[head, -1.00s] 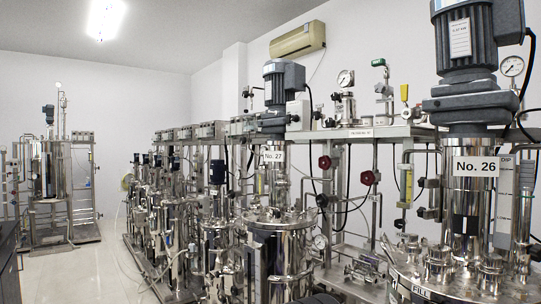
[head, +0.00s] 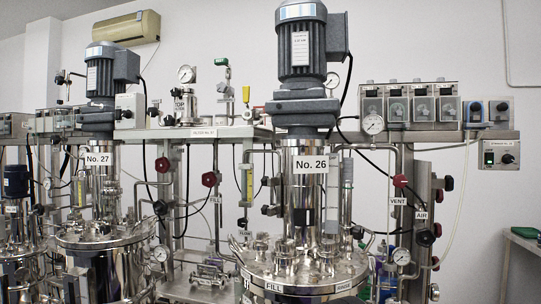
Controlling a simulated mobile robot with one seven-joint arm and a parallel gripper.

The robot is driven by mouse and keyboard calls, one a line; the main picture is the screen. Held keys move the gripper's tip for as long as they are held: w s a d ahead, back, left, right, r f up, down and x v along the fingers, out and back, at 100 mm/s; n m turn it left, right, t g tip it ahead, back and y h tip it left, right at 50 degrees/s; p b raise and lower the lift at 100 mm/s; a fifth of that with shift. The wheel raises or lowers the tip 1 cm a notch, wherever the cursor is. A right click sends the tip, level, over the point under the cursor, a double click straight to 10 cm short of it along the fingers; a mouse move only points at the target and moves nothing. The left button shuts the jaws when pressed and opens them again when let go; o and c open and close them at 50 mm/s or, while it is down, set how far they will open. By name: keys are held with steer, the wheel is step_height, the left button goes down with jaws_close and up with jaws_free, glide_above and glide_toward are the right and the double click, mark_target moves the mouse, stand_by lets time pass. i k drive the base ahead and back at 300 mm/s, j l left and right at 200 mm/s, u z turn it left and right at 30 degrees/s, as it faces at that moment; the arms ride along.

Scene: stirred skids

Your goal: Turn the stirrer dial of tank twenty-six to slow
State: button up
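Tank twenty-six (head: 310,275) stands right of centre in the head view, a steel vessel with a "No. 26" plate (head: 311,166) on its neck. Its grey stirrer motor (head: 302,50) stands upright on top. A small control box (head: 499,154) hangs below the shelf on the right, with a green-lit switch (head: 489,157) and a black dial (head: 507,159). A small label sits above it, too small to read surely. The dial's setting cannot be made out. My gripper is not in view.
Tank twenty-seven (head: 105,250) stands to the left. A shelf (head: 440,136) carries several pump-like units (head: 410,105). Pipes, red and black valve knobs and a gauge (head: 373,124) fill the space between tank twenty-six and the box.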

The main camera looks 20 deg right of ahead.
mark_target(506, 158)
steer(key=z, duration=2.05)
steer(key=i+l+u, duration=0.2)
steer(key=l, duration=0.3)
steer(key=l+u, duration=0.25)
steer(key=l, duration=0.25)
